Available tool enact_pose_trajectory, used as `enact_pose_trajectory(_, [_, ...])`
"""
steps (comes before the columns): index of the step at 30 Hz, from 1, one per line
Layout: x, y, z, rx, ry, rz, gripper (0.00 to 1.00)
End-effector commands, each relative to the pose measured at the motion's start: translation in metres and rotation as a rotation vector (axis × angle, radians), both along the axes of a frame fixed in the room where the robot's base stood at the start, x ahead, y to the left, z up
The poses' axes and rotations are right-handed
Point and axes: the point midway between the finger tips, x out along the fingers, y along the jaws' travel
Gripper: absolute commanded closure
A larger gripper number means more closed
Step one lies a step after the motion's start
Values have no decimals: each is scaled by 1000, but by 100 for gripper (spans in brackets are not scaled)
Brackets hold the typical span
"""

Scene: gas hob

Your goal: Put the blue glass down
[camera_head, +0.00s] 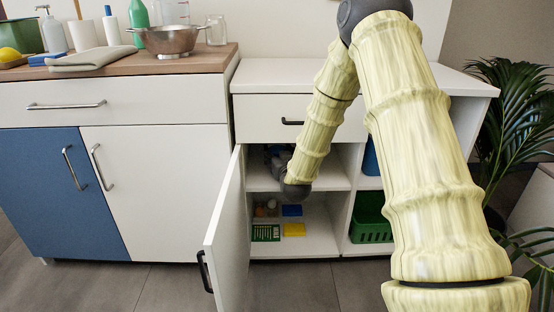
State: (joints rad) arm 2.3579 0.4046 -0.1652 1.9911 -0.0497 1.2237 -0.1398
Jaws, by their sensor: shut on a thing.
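My arm reaches down into the open white cabinet (318,222), and its end is inside the upper compartment, above the middle shelf (325,180). My gripper (277,160) shows only as a small dark shape left of my wrist, partly hidden by the arm and the shade. It is shut on the blue glass. The glass cannot be made out clearly there; only dim bluish-grey shapes show around the fingers. I cannot tell whether the glass touches the shelf.
The white cabinet door (228,232) stands open at left. A green basket (370,222) is in the right bay. A colander (170,39) stands on the counter.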

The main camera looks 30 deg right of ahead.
Motion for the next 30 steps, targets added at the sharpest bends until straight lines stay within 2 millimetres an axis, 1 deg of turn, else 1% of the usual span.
enact_pose_trajectory(6, [0,0,1,-1,-2,1,74])
enact_pose_trajectory(11, [0,0,-2,-2,-2,1,74])
enact_pose_trajectory(12, [0,0,-2,-2,-2,0,37])
enact_pose_trajectory(15, [0,0,-2,-1,-2,1,19])
enact_pose_trajectory(27, [0,0,1,-1,-2,0,19])
enact_pose_trajectory(30, [-7,3,3,0,0,1,19])
